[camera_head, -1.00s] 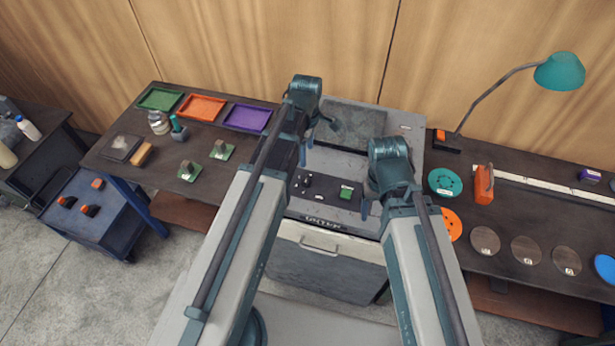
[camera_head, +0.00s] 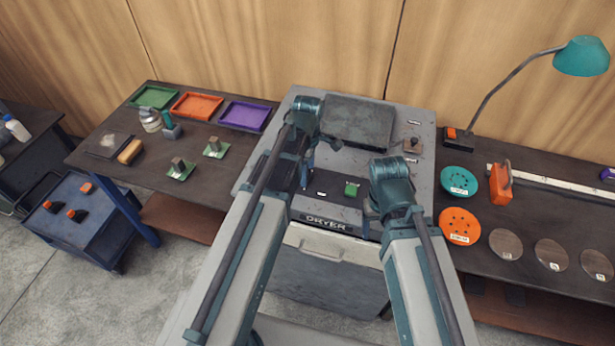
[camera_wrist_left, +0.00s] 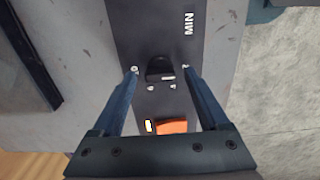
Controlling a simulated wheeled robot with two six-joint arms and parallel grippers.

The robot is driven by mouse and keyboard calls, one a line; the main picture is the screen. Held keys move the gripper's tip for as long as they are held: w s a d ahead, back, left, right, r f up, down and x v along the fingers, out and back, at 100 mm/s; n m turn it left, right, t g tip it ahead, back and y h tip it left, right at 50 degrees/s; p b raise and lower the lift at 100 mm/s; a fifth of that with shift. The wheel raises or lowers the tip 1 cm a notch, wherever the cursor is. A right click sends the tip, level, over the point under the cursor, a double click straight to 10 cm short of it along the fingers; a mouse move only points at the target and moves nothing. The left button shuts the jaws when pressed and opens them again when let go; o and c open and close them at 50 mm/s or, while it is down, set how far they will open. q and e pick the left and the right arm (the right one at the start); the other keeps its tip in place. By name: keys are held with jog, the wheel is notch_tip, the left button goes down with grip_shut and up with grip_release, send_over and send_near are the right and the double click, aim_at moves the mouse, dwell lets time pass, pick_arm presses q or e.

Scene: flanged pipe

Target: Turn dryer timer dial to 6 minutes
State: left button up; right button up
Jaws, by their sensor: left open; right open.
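The dryer (camera_head: 330,285) stands in the middle with a dark control panel (camera_head: 325,190) on its top front. The black timer dial (camera_wrist_left: 160,68) shows in the left wrist view, near white marks too small to read and a "MIN" label (camera_wrist_left: 189,23). My left gripper (camera_wrist_left: 161,72) is open, with its fingers on either side of the dial; contact cannot be told. In the head view my left gripper (camera_head: 306,180) hides the dial. My right gripper (camera_head: 370,212) is over the panel's right side, largely hidden by its own arm.
A green button (camera_head: 351,189) is on the panel between my grippers. Side tables hold trays and discs.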

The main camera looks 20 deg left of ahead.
pick_arm(q)
jog(key=shift+f, duration=0.1)
grip_shut()
dwell(0.4)
jog(key=shift+m, duration=0.3)
jog(key=m, duration=0.5)
jog(key=shift+m, duration=0.3)
jog(key=m, duration=1.1)
jog(key=shift+m, duration=0.4)
jog(key=m, duration=0.5)
jog(key=shift+m, duration=0.3)
